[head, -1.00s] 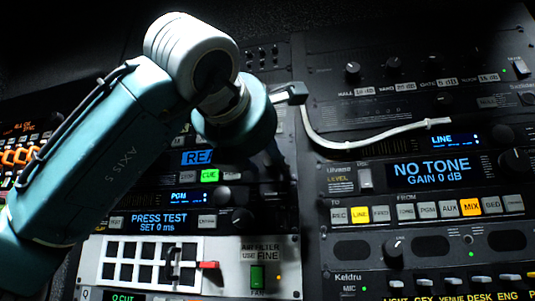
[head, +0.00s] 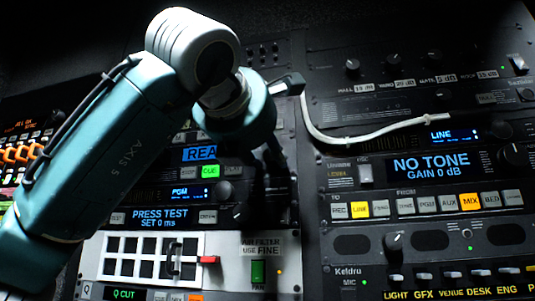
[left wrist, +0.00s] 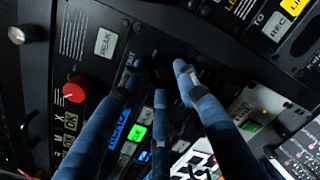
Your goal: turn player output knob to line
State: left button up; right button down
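The player panel, with a blue "REA..." display (head: 200,153) and a lit green CUE button (head: 210,172), is in the middle of the head view. Below it, a black knob (head: 224,192) stands right of a small display reading PGM (head: 190,192). I cannot tell for certain which knob is the player output knob. My left gripper (head: 279,165) is at the panel's right side, mostly hidden behind my wrist. In the left wrist view its blue fingers (left wrist: 160,80) are spread, tips close to the dark panel. I cannot make out a knob between them.
A white cable (head: 375,138) runs across the right rack, above a NO TONE display (head: 431,166) and a row of buttons. A white air filter panel (head: 190,260) with a green switch lies below. A red knob (left wrist: 75,89) shows in the left wrist view.

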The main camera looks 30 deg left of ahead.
pick_arm(q)
jog(key=shift+s, duration=0.1)
jog(key=v, duration=1.1)
jog(key=shift+s+d, duration=0.15)
jog(key=shift+s, duration=0.25)
